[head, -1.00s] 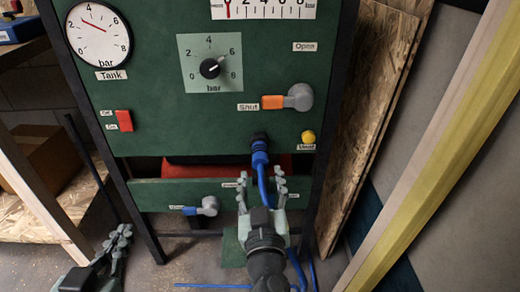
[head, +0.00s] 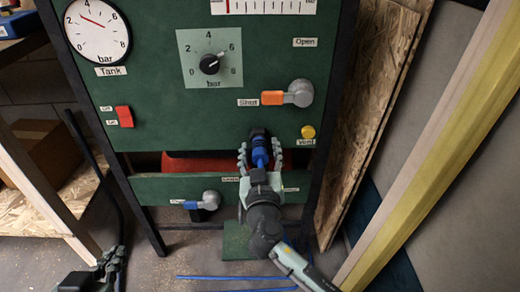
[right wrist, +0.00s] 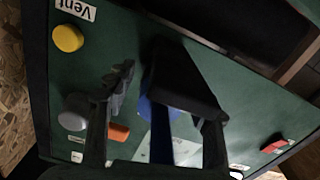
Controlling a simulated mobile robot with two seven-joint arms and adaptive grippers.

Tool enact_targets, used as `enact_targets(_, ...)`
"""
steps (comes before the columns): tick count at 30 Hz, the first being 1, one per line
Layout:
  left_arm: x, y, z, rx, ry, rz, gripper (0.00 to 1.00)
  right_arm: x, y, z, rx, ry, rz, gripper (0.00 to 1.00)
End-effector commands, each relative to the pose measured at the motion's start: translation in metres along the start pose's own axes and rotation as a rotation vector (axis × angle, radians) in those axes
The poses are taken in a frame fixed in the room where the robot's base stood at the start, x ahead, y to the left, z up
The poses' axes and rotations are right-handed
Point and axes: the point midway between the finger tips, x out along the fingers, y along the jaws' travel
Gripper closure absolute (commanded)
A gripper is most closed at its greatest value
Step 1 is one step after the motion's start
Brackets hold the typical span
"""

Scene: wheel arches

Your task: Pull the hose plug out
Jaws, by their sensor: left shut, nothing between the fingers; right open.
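The blue hose plug (head: 260,156) sits at a black socket (head: 258,133) low on the green panel. My right gripper (head: 260,152) is open, with one finger on each side of the plug. In the right wrist view the blue plug and hose (right wrist: 163,122) lie between the two spread fingers (right wrist: 165,100), under a large black shape that looks like the socket. Whether a finger touches the plug is unclear. My left gripper (head: 112,258) is shut and empty at the lower left, away from the panel.
A wooden beam (head: 430,150) and chipboard stand at the right. Blue hose lies on the floor.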

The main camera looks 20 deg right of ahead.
Motion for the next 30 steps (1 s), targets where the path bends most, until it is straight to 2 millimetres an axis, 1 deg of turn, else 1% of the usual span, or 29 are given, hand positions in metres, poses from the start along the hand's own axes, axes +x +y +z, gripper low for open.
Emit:
enact_targets(1,0.0,0.0,0.0,0.0,0.0,0.0,1.0,0.0,0.0,0.0,0.0,0.0,0.0,0.51)
enact_targets(2,0.0,0.0,0.0,0.0,0.0,0.0,1.0,0.0,0.0,0.0,0.0,0.0,0.0,0.55)
enact_targets(12,0.0,0.0,0.0,0.0,0.0,0.0,1.0,0.0,0.0,0.0,0.0,0.0,0.0,0.97)
enact_targets(13,0.0,0.0,0.0,0.0,0.0,0.0,1.0,0.0,0.0,0.0,0.0,0.0,0.0,1.0)
enact_targets(19,0.0,0.0,0.0,0.0,0.001,0.0,1.0,-0.001,0.0,0.0,0.0,0.0,0.0,1.0)
enact_targets(22,0.001,0.002,-0.003,-0.001,0.019,0.004,1.0,-0.005,-0.001,0.001,0.001,-0.001,-0.001,1.0)
enact_targets(26,0.001,0.017,-0.03,-0.01,0.151,0.035,1.0,-0.019,-0.003,0.003,0.002,-0.001,-0.004,1.0)
enact_targets(30,-0.004,0.03,-0.06,-0.024,0.296,0.065,1.0,-0.037,-0.003,0.003,0.002,-0.001,-0.004,1.0)
